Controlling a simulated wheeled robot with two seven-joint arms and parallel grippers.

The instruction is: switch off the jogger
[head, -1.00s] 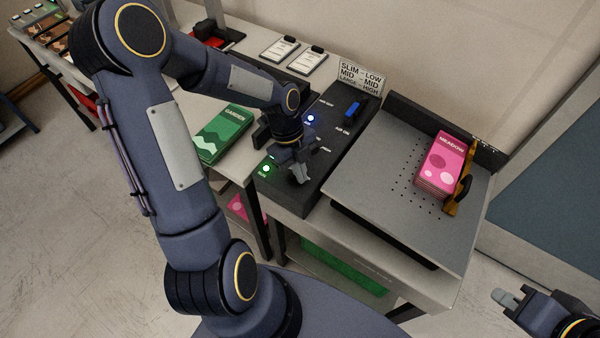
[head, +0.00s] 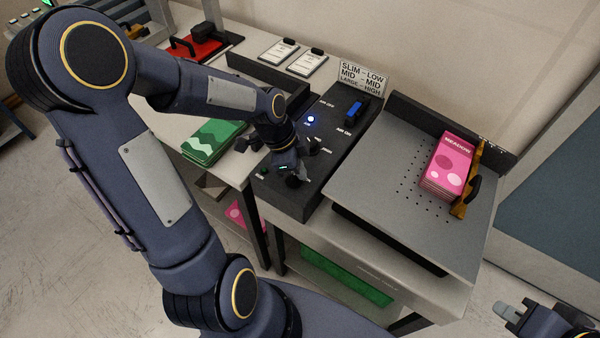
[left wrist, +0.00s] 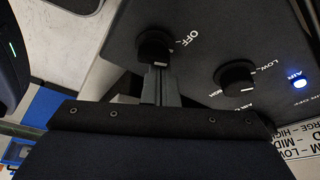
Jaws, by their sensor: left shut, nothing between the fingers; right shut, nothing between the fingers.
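The jogger is a tilted grey perforated plate (head: 365,200) with a pink MEADOW stack (head: 448,165) against its right side. Its black control panel (head: 330,125) stands to its left. My left gripper (head: 296,180) is shut and empty at the panel's near end. In the left wrist view its fingertips (left wrist: 158,72) are at a black knob (left wrist: 155,46), with OFF printed beside it. I cannot tell whether they touch. A second knob (left wrist: 235,77) and a lit blue lamp (left wrist: 299,81) are to the right. My right gripper (head: 508,312) is shut and empty at the lower right.
A green stack (head: 210,142) lies on the table left of the panel. A SLIM/MID/LARGE sign (head: 361,78) stands behind the panel, near a blue switch (head: 353,110). Two clipboards (head: 307,63) lie at the back. An orange-brown paddle (head: 468,185) stands beside the pink stack.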

